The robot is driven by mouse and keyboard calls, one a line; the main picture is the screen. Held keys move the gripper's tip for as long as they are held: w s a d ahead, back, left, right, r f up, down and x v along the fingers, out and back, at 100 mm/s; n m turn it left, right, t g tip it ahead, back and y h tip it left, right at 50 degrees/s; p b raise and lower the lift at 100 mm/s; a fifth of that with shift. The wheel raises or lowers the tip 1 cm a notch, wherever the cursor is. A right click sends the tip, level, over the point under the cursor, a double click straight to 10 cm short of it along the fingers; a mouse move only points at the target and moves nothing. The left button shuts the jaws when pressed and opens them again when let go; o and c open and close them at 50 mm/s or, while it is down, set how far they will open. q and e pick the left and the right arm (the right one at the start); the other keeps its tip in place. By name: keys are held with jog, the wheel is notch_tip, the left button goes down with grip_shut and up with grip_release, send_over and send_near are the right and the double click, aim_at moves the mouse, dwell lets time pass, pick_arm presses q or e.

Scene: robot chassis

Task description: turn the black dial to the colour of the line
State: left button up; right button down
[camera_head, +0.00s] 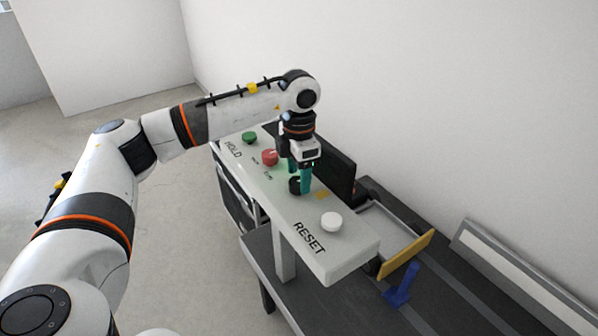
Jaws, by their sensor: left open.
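The black dial (294,186) sits on the white control panel (345,252), between the red button and the white button. My left gripper (300,178) reaches down over the panel from the left, with its teal fingers at the dial. The fingers are open, one to each side of the dial as far as I can see; contact cannot be told. A small yellow-orange mark (323,195) lies on the panel just right of the dial. The dial's pointer is hidden or too small to read. My right gripper is not in view.
A red button (270,157) and a green button (249,138) stand toward the panel's far end. A white button (331,222) stands near the RESET lettering. A dark screen (338,172) rises behind the dial. A yellow plate (405,254) and a blue piece (401,287) are at right.

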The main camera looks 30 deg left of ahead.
pick_arm(q)
jog(key=shift+f, duration=0.35)
jog(key=shift+s+f, duration=0.1)
jog(key=shift+f, duration=0.25)
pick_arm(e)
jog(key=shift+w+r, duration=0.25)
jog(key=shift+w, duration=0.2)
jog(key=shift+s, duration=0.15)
pick_arm(q)
jog(key=shift+c, duration=0.7)
jog(key=c, duration=0.8)
jog(key=shift+c, duration=0.2)
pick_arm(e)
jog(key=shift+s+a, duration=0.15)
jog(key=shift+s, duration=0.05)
